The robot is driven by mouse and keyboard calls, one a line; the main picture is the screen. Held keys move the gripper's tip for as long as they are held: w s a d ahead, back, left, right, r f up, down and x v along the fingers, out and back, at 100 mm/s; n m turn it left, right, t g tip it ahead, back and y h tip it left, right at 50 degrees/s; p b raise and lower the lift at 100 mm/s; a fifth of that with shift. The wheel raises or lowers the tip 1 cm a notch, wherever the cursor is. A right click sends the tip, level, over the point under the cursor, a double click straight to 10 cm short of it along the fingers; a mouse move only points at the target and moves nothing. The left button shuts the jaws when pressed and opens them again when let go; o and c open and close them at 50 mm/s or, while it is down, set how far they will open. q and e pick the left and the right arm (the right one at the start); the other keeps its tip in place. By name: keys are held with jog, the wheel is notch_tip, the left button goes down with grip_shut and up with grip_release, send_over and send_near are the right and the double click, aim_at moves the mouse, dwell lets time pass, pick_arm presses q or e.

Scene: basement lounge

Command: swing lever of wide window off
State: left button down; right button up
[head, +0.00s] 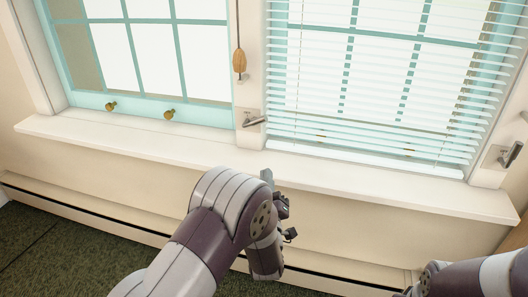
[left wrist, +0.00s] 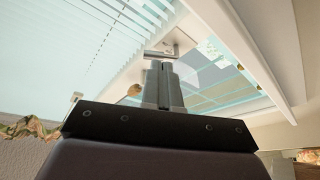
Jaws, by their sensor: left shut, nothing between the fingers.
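A wide window (head: 390,70) with teal bars and lowered white blinds fills the upper right of the head view. A metal lever handle (head: 254,120) is on the post at its left side. Another lever handle (head: 511,155) is on the frame at its right side. My left gripper (head: 266,176) is in front of and below the post lever, partly hidden by my own arm. In the left wrist view its fingers (left wrist: 163,70) are shut and empty, and a lever (left wrist: 161,52) shows just beyond their tips. Contact cannot be told. My right gripper is out of view.
A second window (head: 150,55) with two brass knobs is at left. A wooden pull (head: 239,61) hangs on the middle post. The white sill (head: 330,178) juts out below both windows, between my left arm and the glass. A baseboard unit (head: 110,225) runs along the wall.

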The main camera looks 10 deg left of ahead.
pick_arm(q)
jog(key=shift+s+d+r+n+t+y, duration=0.15)
jog(key=shift+s+n+t+y, duration=0.15)
jog(key=shift+s+t+y, duration=0.2)
jog(key=shift+s+d+r+n+t+y, duration=0.1)
jog(key=shift+s+n+t+y, duration=0.25)
jog(key=shift+s+t, duration=0.2)
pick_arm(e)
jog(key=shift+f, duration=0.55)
pick_arm(q)
jog(key=shift+w, duration=0.1)
jog(key=b, duration=0.4)
send_near(263, 122)
jog(key=x, duration=0.6)
jog(key=shift+w+a+r, duration=0.1)
jog(key=shift+w+r, duration=0.05)
jog(key=shift+w, duration=0.25)
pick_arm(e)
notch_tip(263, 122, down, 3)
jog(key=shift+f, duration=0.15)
